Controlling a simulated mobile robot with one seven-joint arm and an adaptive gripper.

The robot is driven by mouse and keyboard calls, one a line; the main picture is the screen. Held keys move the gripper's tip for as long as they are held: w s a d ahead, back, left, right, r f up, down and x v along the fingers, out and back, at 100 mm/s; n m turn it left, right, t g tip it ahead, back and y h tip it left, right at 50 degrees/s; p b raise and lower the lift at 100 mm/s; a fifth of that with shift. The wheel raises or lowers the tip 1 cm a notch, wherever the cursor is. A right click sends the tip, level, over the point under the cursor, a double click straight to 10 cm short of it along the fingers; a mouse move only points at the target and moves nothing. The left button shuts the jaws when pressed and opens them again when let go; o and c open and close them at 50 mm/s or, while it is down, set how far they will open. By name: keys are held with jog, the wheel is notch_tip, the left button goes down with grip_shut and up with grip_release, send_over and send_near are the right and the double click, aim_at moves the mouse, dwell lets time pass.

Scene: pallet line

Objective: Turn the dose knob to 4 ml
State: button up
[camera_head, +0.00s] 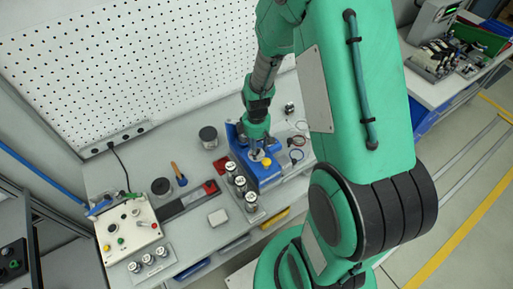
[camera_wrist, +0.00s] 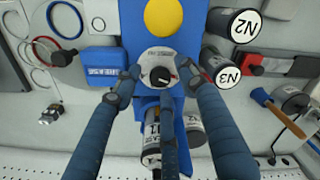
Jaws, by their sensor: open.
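The dose knob (camera_wrist: 160,76) is a small dark knob with a pale pointer mark, on a light grey dial plate (camera_wrist: 155,58) on a blue device (camera_wrist: 200,15). The dial's lettering is too small to read. The blue device (camera_head: 270,176) also shows on the bench in the head view, with a yellow disc on it. My gripper (camera_wrist: 161,70) is open, its dark blue fingers spread around the knob. A gap shows on both sides of the knob, and the gripper holds nothing. In the head view, my gripper (camera_head: 257,150) is over the device and hides the knob.
Labelled canisters N2 (camera_wrist: 233,28) and N3 (camera_wrist: 222,70) stand close beside the device. Coloured rings (camera_head: 298,148) lie on the other side. A control box (camera_head: 128,228) and a dark jar (camera_head: 208,136) are on the bench (camera_head: 190,235). A perforated wall (camera_head: 130,60) rises behind.

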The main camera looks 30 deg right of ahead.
grip_shut()
